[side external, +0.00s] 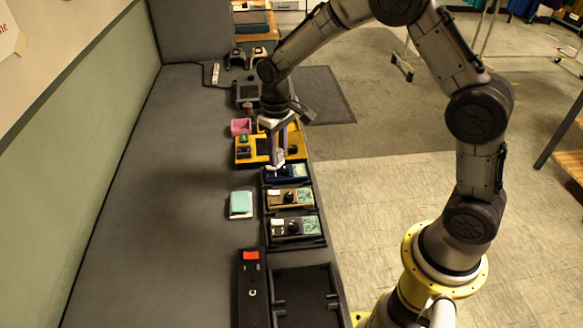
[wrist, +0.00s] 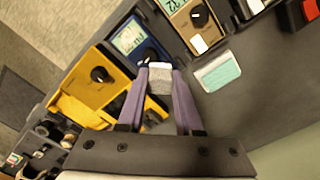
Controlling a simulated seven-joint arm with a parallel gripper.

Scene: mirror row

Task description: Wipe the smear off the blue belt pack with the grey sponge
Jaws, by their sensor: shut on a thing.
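The blue belt pack (side external: 290,172) lies in the row at the side of the bench, between a yellow unit and a tan one. In the wrist view the blue belt pack (wrist: 128,42) shows its pale display and part of a dark knob. My gripper (side external: 278,163) is right over its left end. In the wrist view my gripper (wrist: 158,72) has its purple fingers shut on the grey sponge (wrist: 159,80). The sponge is at the pack's near edge; I cannot tell whether it touches. I cannot make out the smear; the fingers and sponge hide part of the pack.
The yellow unit (side external: 246,155), tan unit (side external: 277,199) and black unit (side external: 278,228) crowd the row. A pink bin (side external: 240,127) stands beyond. A teal-and-white pad (side external: 241,204) lies left of the row. An empty black tray (side external: 303,293) is nearest. The grey bench at left is clear.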

